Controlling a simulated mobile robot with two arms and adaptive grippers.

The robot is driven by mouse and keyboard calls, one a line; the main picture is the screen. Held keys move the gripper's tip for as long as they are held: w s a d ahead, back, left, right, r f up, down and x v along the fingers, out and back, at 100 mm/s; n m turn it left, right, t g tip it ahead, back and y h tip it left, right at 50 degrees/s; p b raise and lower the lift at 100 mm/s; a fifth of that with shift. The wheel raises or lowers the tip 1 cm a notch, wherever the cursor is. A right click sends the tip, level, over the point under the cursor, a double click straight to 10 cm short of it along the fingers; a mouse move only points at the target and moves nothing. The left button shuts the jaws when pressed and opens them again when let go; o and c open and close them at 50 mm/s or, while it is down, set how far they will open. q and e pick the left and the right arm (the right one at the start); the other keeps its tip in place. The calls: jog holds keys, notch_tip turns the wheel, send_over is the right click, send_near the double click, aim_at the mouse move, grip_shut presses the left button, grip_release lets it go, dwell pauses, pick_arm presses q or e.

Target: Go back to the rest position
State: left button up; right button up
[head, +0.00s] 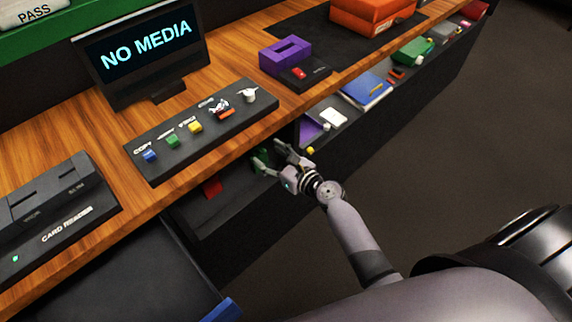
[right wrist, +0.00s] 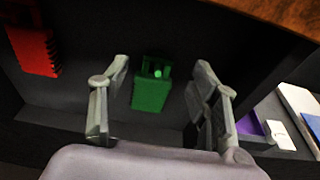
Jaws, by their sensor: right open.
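My right gripper (head: 272,154) is open at the front edge of the desk, by an open compartment under the desktop. In the right wrist view its two fingers (right wrist: 162,68) are spread, with nothing held between them. A green block-like object (right wrist: 152,95) shows in the gap between the fingers, in the dark compartment beyond; I cannot tell how far off it is. In the head view the gripper partly hides it. My left gripper is not in view.
A red object (right wrist: 34,50) lies in the same compartment. The control panel (head: 158,172) with coloured buttons, the NO MEDIA screen (head: 150,50) and the card reader (head: 95,213) stand on the desk. An open drawer (head: 345,135) holds several items. The floor (head: 490,130) at right is clear.

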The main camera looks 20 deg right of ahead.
jog(key=v, duration=0.8)
jog(key=shift+s, duration=0.3)
jog(key=s+f+n+g+h, duration=0.1)
jog(key=s+f+n+g, duration=0.45)
jog(key=f, duration=0.85)
jog(key=s+f+n+g+h, duration=0.2)
jog(key=s+f+n, duration=0.6)
jog(key=f, duration=0.6)
jog(key=s+d+f+n+g, duration=0.1)
jog(key=s+f+n+g, duration=0.1)
jog(key=s+f+n, duration=0.3)
jog(key=s+d+f+n+g+h, duration=0.1)
jog(key=s+f+n+g, duration=0.1)
jog(key=s+f+n, duration=0.3)
jog(key=s+d+f+n+g+h, duration=0.1)
jog(key=s+f+n, duration=0.4)
jog(key=s+n, duration=0.6)
jog(key=s+g, duration=0.1)
jog(key=s, duration=0.5)
jog(key=shift+s+f, duration=0.25)
jog(key=shift+f, duration=0.05)
